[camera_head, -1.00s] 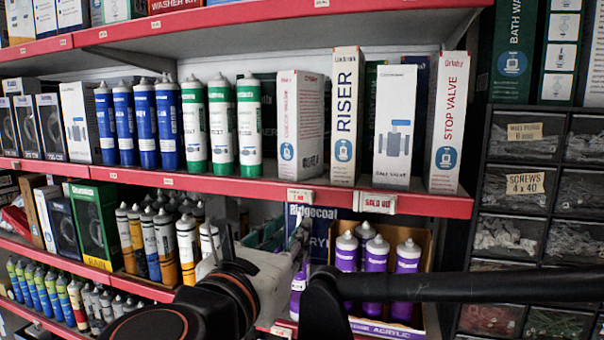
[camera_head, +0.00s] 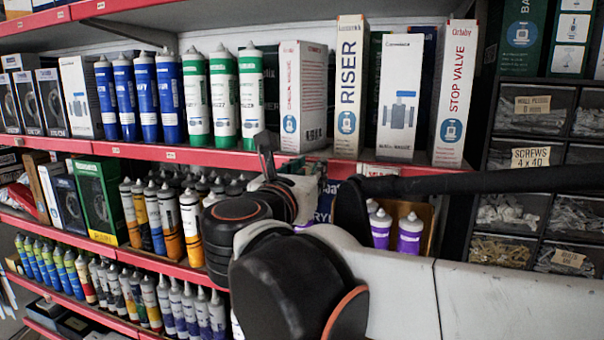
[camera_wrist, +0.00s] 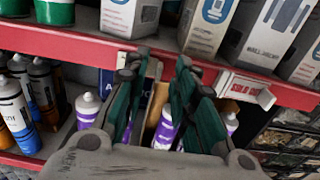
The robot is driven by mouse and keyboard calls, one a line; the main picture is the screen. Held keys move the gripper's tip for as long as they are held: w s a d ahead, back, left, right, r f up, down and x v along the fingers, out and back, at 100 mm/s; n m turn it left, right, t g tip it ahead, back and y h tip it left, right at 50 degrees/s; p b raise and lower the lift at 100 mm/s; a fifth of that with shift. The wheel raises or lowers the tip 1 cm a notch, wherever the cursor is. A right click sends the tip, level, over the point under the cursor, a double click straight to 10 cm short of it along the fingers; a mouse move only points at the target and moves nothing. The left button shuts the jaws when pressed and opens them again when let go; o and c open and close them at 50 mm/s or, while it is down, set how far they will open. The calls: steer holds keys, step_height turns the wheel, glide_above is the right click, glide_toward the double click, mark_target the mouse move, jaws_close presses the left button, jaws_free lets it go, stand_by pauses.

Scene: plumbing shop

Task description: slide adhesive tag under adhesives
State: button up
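My gripper (camera_wrist: 160,62) is at the red edge of the middle shelf. In the wrist view its two green-lined fingers stand apart, with a small pale tag (camera_wrist: 153,68) showing between them near the left fingertip. I cannot tell if a finger touches it or read its text. In the head view the gripper (camera_head: 266,145) is mostly hidden by my arm. A "SOLD OUT" tag (camera_wrist: 246,88) sticks out to the right of the fingers. Adhesive-like tubes show: blue (camera_head: 145,100) and green-and-white (camera_head: 223,100) on the middle shelf, purple (camera_head: 410,235) below. None is readably marked "adhesives".
Cartons marked RISER (camera_head: 347,90) and STOP VALVE (camera_head: 455,95) stand just above the edge. White-and-orange tubes (camera_head: 190,225) fill the shelf below left. Screw drawers (camera_head: 530,160) stand at right. My arm covers the lower right.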

steer(key=shift+w+d, duration=0.25)
steer(key=shift+w, duration=0.45)
jaws_close()
